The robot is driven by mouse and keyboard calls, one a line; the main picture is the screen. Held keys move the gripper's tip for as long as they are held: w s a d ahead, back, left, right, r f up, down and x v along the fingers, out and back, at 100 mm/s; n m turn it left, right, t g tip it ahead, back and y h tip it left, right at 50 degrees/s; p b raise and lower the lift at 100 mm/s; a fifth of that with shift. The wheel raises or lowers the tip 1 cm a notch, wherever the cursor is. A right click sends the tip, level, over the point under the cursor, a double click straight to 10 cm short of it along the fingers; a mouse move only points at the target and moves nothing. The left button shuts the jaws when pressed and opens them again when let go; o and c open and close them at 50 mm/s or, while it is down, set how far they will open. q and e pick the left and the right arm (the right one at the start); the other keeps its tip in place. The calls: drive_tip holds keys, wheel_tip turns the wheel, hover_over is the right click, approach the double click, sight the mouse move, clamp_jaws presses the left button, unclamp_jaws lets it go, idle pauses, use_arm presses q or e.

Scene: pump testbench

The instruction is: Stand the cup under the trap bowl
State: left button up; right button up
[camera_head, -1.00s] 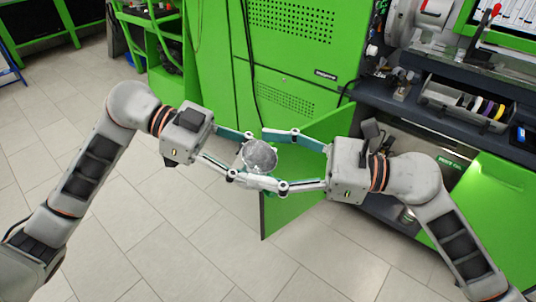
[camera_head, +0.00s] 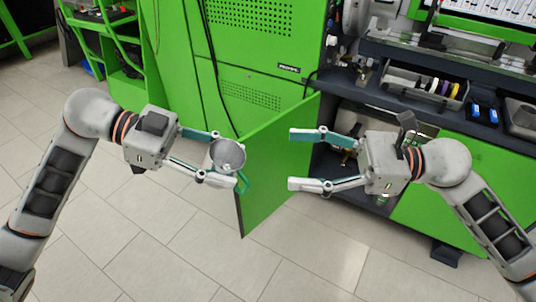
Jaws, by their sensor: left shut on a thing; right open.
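The cup (camera_head: 228,154) is a round grey metal vessel, seen from above with its open top showing. My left gripper (camera_head: 227,160) is shut on the cup and holds it in the air in front of the open green cabinet door. My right gripper (camera_head: 292,160) is open and empty, to the right of the cup and apart from it, its fingers pointing left. I cannot pick out the trap bowl; the cabinet interior is dark and partly hidden behind my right gripper.
The green cabinet door (camera_head: 262,185) stands open below and between the grippers. The dark cabinet opening (camera_head: 328,160) is behind my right gripper. A grey tray with coloured rolls (camera_head: 430,86) and blue items (camera_head: 484,113) lie on the bench. The tiled floor (camera_head: 190,245) is clear.

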sight(236, 163)
use_arm(q)
drive_tip(key=shift+w+d+f+m+g+y, duration=0.7)
drive_tip(key=shift+w+d+f+m+g, duration=1.5)
drive_tip(key=shift+d+f+g, duration=0.3)
drive_tip(key=shift+s+a+r+n+t+h, duration=0.25)
drive_tip(key=shift+s+a+r+n+t, duration=0.55)
drive_tip(key=shift+a+r, duration=0.65)
drive_tip(key=shift+s+a+r+n+t+h, duration=0.2)
drive_tip(key=shift+s+a+r+n+t, duration=0.25)
drive_tip(key=shift+a+r+n+t, duration=0.85)
drive_tip(key=shift+s+a+r+n+t+h, duration=0.25)
drive_tip(key=shift+s+a+r+n+t, duration=0.55)
drive_tip(key=shift+a+r, duration=0.8)
drive_tip(key=f+m+g, duration=0.1)
drive_tip(key=w+d+f+m+g, duration=0.1)
drive_tip(key=m+g, duration=0.1)
drive_tip(key=d+f+m+g+y, duration=0.1)
drive_tip(key=f, duration=0.1)
drive_tip(key=shift+w+m+g, duration=0.25)
drive_tip(key=shift+m+g, duration=0.05)
drive_tip(key=shift+w+d+f+m+g+y, duration=0.25)
drive_tip(key=shift+d+f+m+g+y, duration=0.2)
drive_tip(key=shift+f+m+g+y, duration=0.35)
drive_tip(key=shift+w+d+f+m+g+y, duration=0.2)
drive_tip(key=shift+d+f+m+g+y, duration=0.3)
drive_tip(key=shift+f+m+g, duration=0.5)
drive_tip(key=shift+w+d+f+m+g+y, duration=0.25)
drive_tip(key=shift+d+f+m+g+y, duration=0.3)
drive_tip(key=shift+m+g, duration=0.45)
